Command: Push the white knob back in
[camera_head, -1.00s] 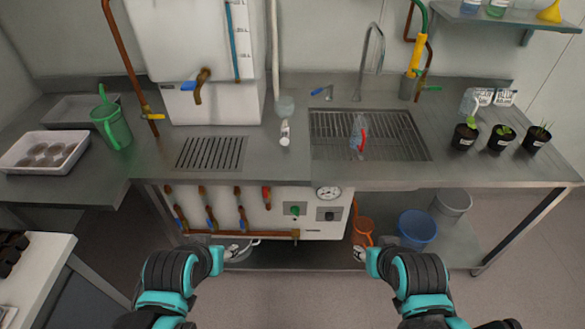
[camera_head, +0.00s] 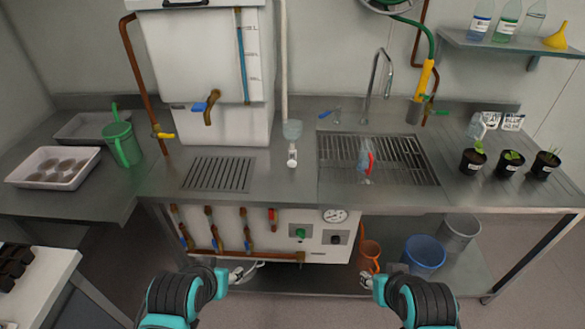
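A small white fitting with a round white end (camera_head: 291,162) stands on the counter below a clear cup at the foot of a white vertical pipe. It looks like the white knob, but it is too small to tell how far it sticks out. My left gripper (camera_head: 240,274) is low in front of the bench, near the under-counter panel and left of the white fitting. My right gripper (camera_head: 366,281) is low in front of the bench, to its right. Both are well apart from the fitting. Their fingers are too small to read clearly.
A panel (camera_head: 318,243) with a green knob, a black knob and a gauge hangs under the counter. A drain grate (camera_head: 217,174) lies left of the fitting. The sink grating (camera_head: 400,160) holds a clear bottle (camera_head: 364,160). Potted seedlings (camera_head: 511,160) stand at right.

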